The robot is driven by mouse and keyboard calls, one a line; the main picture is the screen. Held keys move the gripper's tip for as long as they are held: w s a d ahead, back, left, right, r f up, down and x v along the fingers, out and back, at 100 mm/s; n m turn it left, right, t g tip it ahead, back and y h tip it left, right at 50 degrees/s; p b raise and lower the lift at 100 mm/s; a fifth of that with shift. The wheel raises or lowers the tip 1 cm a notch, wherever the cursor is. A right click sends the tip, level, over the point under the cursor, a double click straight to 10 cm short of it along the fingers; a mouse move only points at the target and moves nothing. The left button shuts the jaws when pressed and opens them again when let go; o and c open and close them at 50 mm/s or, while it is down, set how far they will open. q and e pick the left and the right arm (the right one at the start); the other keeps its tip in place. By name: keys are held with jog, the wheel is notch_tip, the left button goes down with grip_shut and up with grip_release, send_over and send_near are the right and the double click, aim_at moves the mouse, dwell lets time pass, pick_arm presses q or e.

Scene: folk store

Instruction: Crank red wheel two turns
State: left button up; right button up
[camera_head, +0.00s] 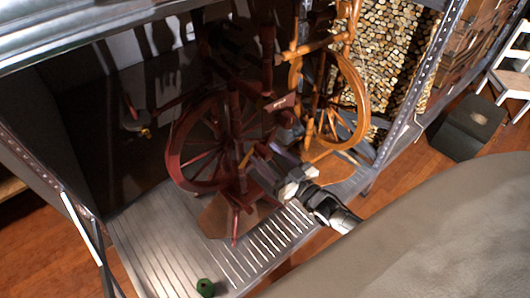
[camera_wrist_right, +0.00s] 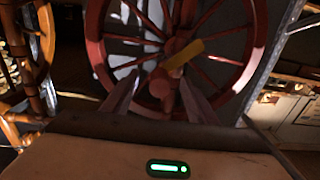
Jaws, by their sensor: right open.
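The red wheel (camera_head: 172,150) is the dark red spoked wheel of a spinning wheel on a metal shelf. In the right wrist view the red wheel (camera_wrist_right: 97,45) fills the upper middle. A yellow crank piece (camera_wrist_right: 184,54) sits near its hub, with a rounded reddish knob (camera_wrist_right: 160,83) below it. My right gripper (camera_wrist_right: 160,88) is open, its two fingers pointing at the hub, one on each side of the knob. Contact cannot be told. In the head view my right arm reaches in from the right, and its fingers are dark and hard to make out near the hub. My left gripper is not in view.
An orange-brown spinning wheel (camera_head: 362,100) stands close on the right. Stacked logs (camera_head: 395,50) are behind it. A metal shelf post (camera_head: 412,105) rises to the right. A small green object (camera_head: 205,288) is on the slatted shelf (camera_head: 160,245) at the front.

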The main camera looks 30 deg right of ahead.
jog(key=shift+s+d+p, duration=0.2)
jog(key=shift+s+p, duration=0.25)
jog(key=shift+s, duration=0.8)
jog(key=shift+s+d+p, duration=0.15)
jog(key=shift+s+p, duration=0.3)
jog(key=shift+s, duration=0.75)
jog(key=shift+s+d+p, duration=0.15)
jog(key=shift+s+p, duration=0.25)
jog(key=shift+s, duration=0.95)
jog(key=s+a+f+g, duration=0.3)
jog(key=s+a+g, duration=0.1)
jog(key=s+a, duration=0.4)
jog(key=s+a+f+g, duration=0.3)
jog(key=s+a+g, duration=0.2)
jog(key=s+a, duration=0.2)
jog(key=shift+s+a+n, duration=0.3)
jog(key=shift+s+a, duration=0.1)
jog(key=shift+s, duration=0.45)
